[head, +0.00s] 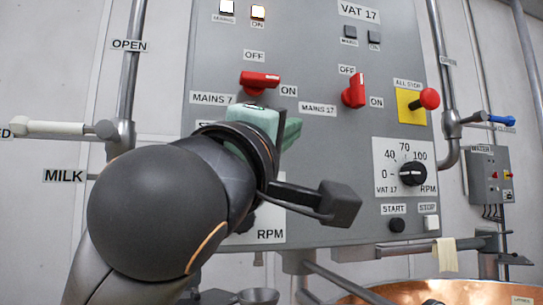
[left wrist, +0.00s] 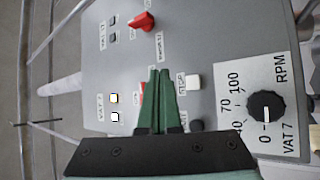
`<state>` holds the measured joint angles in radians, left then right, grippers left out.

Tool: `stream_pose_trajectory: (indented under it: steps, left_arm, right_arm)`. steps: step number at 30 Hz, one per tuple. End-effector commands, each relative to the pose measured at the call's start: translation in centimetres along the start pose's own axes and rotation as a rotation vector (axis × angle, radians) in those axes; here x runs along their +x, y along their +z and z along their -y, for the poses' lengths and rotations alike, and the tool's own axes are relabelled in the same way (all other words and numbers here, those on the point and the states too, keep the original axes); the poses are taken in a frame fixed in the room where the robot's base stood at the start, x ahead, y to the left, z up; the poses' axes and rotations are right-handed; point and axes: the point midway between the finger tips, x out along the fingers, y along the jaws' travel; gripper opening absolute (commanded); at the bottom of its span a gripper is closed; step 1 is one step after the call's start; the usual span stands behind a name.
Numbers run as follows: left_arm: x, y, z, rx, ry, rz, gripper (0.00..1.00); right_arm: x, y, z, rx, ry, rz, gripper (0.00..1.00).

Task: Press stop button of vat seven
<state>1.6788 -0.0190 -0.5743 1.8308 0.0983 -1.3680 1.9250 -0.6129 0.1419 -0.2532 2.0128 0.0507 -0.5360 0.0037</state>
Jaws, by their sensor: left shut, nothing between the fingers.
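The white stop button of vat seven (left wrist: 193,82) shows in the left wrist view, beside its STOP label and just right of my finger ends. In the head view my arm hides it. My left gripper (left wrist: 160,73) has its green fingers shut and empty. It also shows in the head view (head: 283,125), in front of the panel below the left red mains switch (head: 260,80). I cannot tell whether the fingertips touch the panel. The vat 7 dial (left wrist: 266,107) and a black button (left wrist: 197,125) are near the stop button. My right gripper is not in view.
The grey panel (head: 310,60) also carries vat 17's controls: a red switch (head: 355,91), a red all-stop knob (head: 429,98), a dial (head: 413,173), a black start button (head: 397,225) and a white stop button (head: 431,222). A copper vat (head: 420,291) is below right.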

Motion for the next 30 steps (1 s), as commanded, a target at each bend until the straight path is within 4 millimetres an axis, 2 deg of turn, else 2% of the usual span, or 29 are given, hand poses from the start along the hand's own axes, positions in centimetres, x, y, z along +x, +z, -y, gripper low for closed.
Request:
stream_pose_trajectory:
  steps: [6, 17, 30]
  left_arm:
    - [-0.1, 0.1, -0.3, -0.003, 0.004, -0.001, 0.0]
    - [0.3, -0.3, -0.1, -0.002, 0.002, -0.002, 0.0]
    - [4.3, -3.3, 2.8, -0.002, 0.0, -0.003, 0.0]
  right_arm:
    - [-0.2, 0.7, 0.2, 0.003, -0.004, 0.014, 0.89]
    - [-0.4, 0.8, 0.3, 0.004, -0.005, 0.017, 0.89]
    - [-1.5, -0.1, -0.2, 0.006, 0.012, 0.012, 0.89]
